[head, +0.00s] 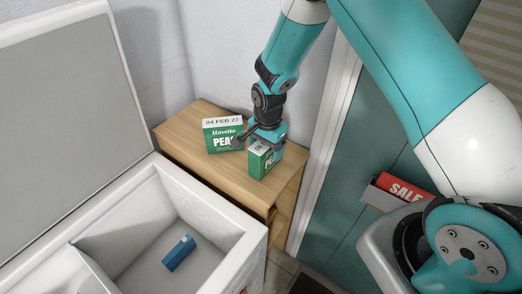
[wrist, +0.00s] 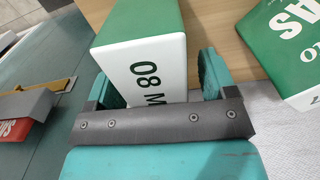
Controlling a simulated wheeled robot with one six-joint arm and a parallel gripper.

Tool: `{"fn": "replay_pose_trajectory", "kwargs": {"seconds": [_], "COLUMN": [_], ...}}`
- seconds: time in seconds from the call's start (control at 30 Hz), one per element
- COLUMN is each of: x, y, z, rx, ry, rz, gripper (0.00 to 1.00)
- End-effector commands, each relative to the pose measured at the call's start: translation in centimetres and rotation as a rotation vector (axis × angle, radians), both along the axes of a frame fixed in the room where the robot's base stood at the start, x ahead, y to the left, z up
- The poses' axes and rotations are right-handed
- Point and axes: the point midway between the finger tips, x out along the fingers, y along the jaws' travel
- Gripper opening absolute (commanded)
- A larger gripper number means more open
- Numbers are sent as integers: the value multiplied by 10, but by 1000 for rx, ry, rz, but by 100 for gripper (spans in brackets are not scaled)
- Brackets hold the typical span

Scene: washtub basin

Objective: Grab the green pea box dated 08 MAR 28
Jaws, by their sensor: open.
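The green pea box with a white top reading "08 M…" (wrist: 140,70) stands between the fingers of my gripper in the wrist view; the rest of its date is hidden. In the head view this box (head: 259,163) stands at the front right of the wooden cabinet top. My gripper (head: 264,139) is open and points down over it, one finger on each side. A second green pea box, dated 04 FEB 27 (head: 222,138), stands just left of it. That second box also shows at the right of the wrist view (wrist: 288,45).
An open white chest (head: 229,238) with a blue box (head: 178,253) inside stands at the lower left. The wooden cabinet (head: 185,120) is against the wall. A red SALE sign (head: 405,190) sits at the right. The cabinet top's left part is clear.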

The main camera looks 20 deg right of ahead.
Motion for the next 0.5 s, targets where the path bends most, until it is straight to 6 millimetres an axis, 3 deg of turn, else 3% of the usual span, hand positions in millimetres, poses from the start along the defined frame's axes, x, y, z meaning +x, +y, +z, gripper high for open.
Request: {"fn": "replay_pose_trajectory", "kwargs": {"seconds": [0.27,0.5], "x": [0,0], "y": [0,0], "z": [-4,-3], "rx": [0,0], "ry": [0,0], "rz": [1,1], "gripper": [78,22]}}
